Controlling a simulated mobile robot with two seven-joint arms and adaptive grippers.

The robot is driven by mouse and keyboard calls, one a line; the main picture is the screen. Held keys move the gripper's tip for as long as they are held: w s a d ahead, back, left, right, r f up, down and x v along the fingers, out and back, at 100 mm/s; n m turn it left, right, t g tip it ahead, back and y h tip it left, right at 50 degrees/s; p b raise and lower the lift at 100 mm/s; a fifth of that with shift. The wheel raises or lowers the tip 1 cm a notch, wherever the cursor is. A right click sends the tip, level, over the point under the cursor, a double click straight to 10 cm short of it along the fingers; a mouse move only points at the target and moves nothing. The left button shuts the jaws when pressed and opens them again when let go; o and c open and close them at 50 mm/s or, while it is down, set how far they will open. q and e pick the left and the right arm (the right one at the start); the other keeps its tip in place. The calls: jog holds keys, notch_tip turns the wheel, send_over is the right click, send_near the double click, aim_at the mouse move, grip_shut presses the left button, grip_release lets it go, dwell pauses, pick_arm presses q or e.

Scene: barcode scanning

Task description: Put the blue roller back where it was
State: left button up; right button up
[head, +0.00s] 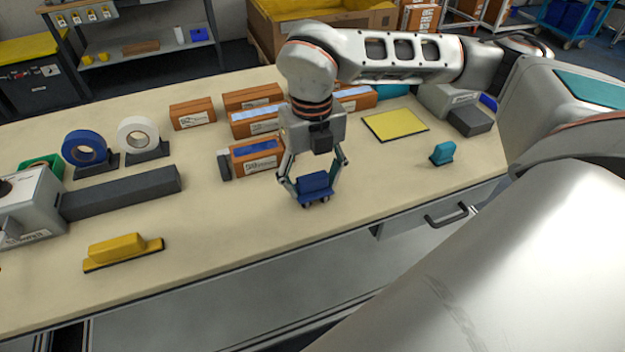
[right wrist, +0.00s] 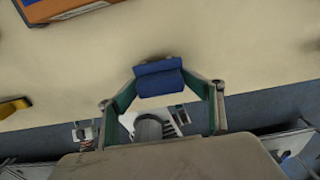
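The blue roller (head: 314,185) is near the front edge of the table, between the fingers of my right gripper (head: 315,190). In the right wrist view the roller (right wrist: 158,80) shows with the fingers of the right gripper (right wrist: 160,85) leaning in to its two ends, so the gripper looks shut on it. I cannot tell whether the roller touches the table or is held slightly above it. My left gripper is not in view.
Orange boxes (head: 262,161) stand just behind the gripper. A yellow pad (head: 395,124) and a teal block (head: 442,153) lie to the right. A yellow block (head: 122,250), a dark bar (head: 122,193) and tape rolls (head: 86,148) are left. The front middle-left of the table is clear.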

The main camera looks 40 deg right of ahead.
aim_at(312, 176)
notch_tip(312, 176, up, 13)
jog(key=shift+p, duration=0.4)
dwell(0.4)
